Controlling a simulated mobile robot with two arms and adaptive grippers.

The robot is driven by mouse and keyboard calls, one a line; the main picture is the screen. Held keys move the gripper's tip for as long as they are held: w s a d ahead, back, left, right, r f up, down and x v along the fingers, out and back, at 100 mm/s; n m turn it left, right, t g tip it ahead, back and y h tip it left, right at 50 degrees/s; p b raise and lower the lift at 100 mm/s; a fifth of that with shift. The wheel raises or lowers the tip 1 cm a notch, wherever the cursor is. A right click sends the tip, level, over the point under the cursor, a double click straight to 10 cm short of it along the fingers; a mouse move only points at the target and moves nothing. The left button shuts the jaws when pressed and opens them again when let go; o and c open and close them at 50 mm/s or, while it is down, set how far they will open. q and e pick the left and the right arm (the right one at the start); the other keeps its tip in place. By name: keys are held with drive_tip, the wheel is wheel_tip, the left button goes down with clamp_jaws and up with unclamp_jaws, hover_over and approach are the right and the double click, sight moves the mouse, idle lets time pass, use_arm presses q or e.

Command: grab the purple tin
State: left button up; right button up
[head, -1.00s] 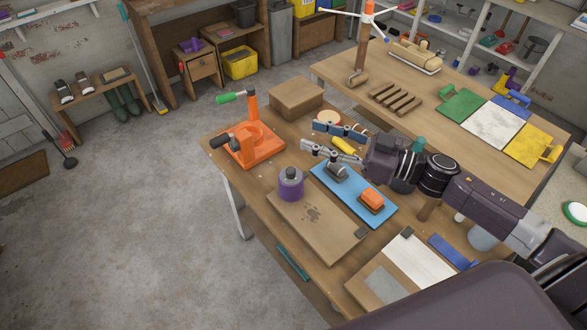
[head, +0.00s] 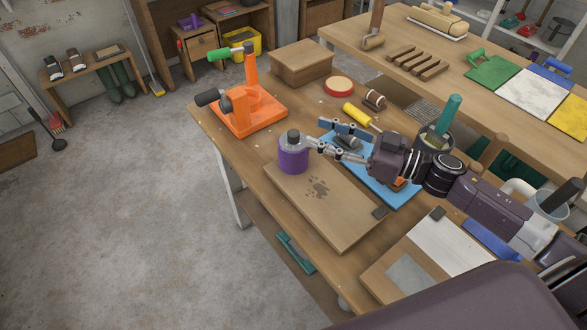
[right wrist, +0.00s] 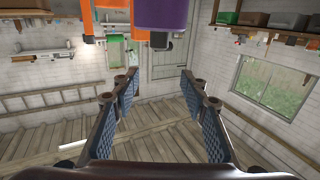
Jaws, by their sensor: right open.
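The purple tin (head: 293,159), with a grey shoulder and dark cap, stands upright at the far-left end of the brown board (head: 325,200). My right gripper (head: 319,133) is open, its fingers pointing left, just right of the tin near its cap. One fingertip overlaps the tin's right edge in the head view; I cannot tell whether they touch. In the right wrist view the tin's purple side (right wrist: 161,12) shows at the top edge, ahead of the spread fingers (right wrist: 158,78), with nothing between them. My left gripper is not in view.
An orange press-like tool (head: 247,104) stands behind and left of the tin. A blue mat (head: 404,193) lies under my right arm, with a dark pot (head: 434,141) beyond. A brown box (head: 301,62) stands at the back. The table's left edge is close to the tin.

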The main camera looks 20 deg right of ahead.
sight(293, 132)
drive_tip(key=shift+w+a+f+b, duration=0.3)
drive_tip(key=shift+w+a+f, duration=0.15)
drive_tip(key=shift+f, duration=0.3)
drive_tip(key=shift+w+a+f+b, duration=0.25)
drive_tip(key=shift+w+a+f, duration=0.2)
drive_tip(key=shift+f, duration=0.25)
drive_tip(key=shift+w+a, duration=0.3)
drive_tip(key=shift+w, duration=0.1)
drive_tip(key=p+x, duration=0.1)
drive_tip(key=x, duration=0.2)
drive_tip(key=shift+w+a+f, duration=0.1)
drive_tip(key=shift+w+f, duration=0.05)
drive_tip(key=shift+w, duration=0.05)
drive_tip(key=shift+w+a+f, duration=0.1)
drive_tip(key=shift+w+a, duration=0.2)
drive_tip(key=shift+a, duration=0.05)
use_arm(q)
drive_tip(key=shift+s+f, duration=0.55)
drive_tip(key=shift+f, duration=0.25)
use_arm(e)
clamp_jaws()
